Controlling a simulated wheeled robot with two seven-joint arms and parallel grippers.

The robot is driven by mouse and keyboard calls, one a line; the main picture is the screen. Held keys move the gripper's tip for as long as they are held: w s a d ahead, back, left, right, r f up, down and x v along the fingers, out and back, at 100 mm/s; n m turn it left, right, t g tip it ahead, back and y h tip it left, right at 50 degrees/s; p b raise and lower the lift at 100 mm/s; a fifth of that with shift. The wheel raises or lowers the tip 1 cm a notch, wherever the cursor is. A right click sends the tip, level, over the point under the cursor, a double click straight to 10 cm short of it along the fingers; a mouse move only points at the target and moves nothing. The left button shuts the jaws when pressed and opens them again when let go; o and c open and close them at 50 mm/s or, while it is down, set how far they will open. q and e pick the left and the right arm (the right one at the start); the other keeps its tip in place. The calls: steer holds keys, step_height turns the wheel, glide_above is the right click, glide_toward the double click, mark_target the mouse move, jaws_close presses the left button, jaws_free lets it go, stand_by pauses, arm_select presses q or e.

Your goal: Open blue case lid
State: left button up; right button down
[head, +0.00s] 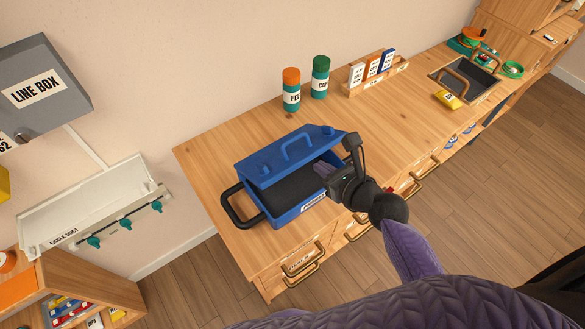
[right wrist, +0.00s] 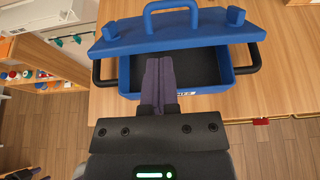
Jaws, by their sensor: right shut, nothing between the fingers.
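The blue case (head: 299,209) stands on the wooden worktop, with a black handle on its side. Its blue lid (head: 293,154) is tilted partly up toward the wall, and the dark inside shows beneath it. In the right wrist view the lid (right wrist: 178,28) is raised at the back, above the case's dark interior (right wrist: 205,68). My right gripper (head: 323,172) is shut and empty. Its fingers (right wrist: 158,75) reach over the case's front edge, below the raised lid; I cannot tell whether they touch it. My left gripper is not in view.
An orange-capped bottle (head: 291,91) and a green-capped bottle (head: 319,77) stand behind the case. A card holder (head: 376,83), a yellow item (head: 447,99) and a dark tray (head: 483,80) are farther right. Bare worktop (head: 400,120) lies between. A grey line box (head: 50,85) hangs at left.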

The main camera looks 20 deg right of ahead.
mark_target(299, 156)
steer(key=b+x, duration=0.1)
steer(key=x, duration=0.2)
steer(key=b+x, duration=0.1)
steer(key=x, duration=0.2)
steer(key=b+x, duration=0.1)
steer(key=x, duration=0.2)
steer(key=shift+w+d+f, duration=0.25)
steer(key=shift+w+d, duration=0.1)
steer(key=shift+w, duration=0.2)
steer(key=shift+w+a, duration=0.1)
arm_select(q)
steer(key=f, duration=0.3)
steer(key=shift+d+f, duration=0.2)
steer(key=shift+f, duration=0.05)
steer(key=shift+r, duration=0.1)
arm_select(e)
steer(key=shift+r, duration=0.1)
